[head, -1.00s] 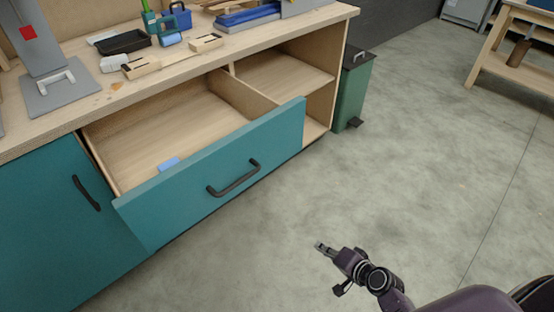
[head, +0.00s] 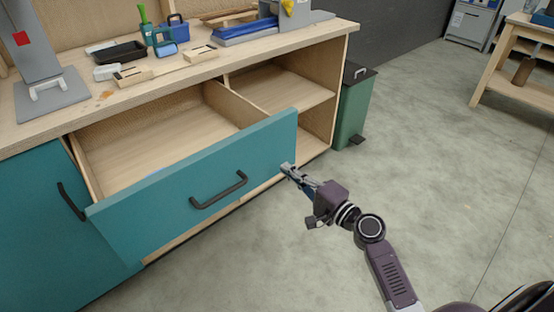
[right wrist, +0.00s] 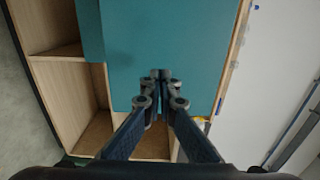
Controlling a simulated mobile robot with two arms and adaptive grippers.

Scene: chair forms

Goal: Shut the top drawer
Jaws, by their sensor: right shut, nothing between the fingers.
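The top drawer stands pulled out of the wooden workbench, with its teal front (head: 165,205) and dark bar handle (head: 219,191) facing me. Its pale wooden inside shows behind the front. My right gripper (head: 287,168) is shut and empty, its tips at the lower right end of the drawer front, right of the handle. In the right wrist view the shut fingertips (right wrist: 161,80) lie over the teal drawer front (right wrist: 170,35). I cannot tell whether they touch it. My left gripper is not in view.
A teal cabinet door (head: 35,225) is left of the drawer. Open shelves (head: 285,85) are to its right, then a green pedal bin (head: 354,105). Tools and trays, such as a black tray (head: 119,52), stand on the benchtop (head: 190,68). The concrete floor (head: 450,170) is clear.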

